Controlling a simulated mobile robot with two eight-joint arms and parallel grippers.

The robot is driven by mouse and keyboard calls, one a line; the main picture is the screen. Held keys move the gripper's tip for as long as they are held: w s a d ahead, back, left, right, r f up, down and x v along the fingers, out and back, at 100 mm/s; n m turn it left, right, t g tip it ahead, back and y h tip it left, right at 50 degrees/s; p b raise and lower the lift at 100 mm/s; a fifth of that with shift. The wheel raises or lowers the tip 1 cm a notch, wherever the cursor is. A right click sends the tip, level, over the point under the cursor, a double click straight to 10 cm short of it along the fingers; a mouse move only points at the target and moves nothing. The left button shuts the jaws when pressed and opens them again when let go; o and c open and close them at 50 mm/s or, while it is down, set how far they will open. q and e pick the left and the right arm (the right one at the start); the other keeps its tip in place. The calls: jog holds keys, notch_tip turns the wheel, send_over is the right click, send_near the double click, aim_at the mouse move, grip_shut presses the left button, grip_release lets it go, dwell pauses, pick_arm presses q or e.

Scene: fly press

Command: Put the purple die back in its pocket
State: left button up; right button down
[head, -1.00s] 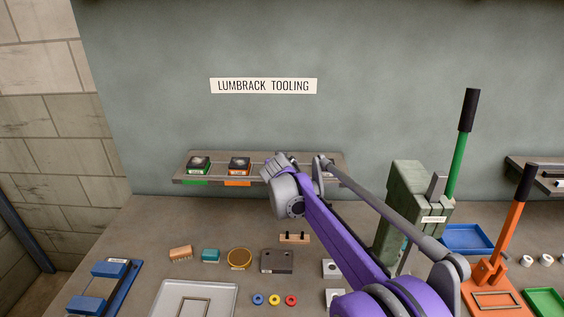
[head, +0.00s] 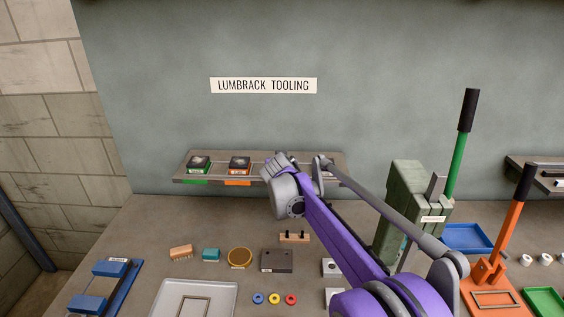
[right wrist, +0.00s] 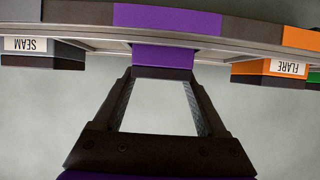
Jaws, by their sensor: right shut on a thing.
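The purple die (right wrist: 163,57) shows in the right wrist view, which looks upside down, between the fingertips of my right gripper (right wrist: 162,72). The gripper is shut on it. The die lines up with the purple label (right wrist: 166,20) on the edge of the tooling shelf (head: 330,163), its pocket's mark. It lies at the shelf rail; I cannot tell whether it is fully seated. In the head view the right gripper (head: 277,166) is at the shelf, right of the orange die, and the purple die is hidden there. My left gripper is not in view.
The orange FLARE die (head: 239,165) and green-based die (head: 199,165) sit on the shelf. The grey SEAM die (right wrist: 42,50) is on the purple die's other side. A green press (head: 405,205) stands right of my arm. The bench below holds a tray (head: 228,298) and small parts.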

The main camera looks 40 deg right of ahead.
grip_release()
jog(key=v, duration=1.1)
jog(key=shift+f, duration=0.1)
dwell(0.3)
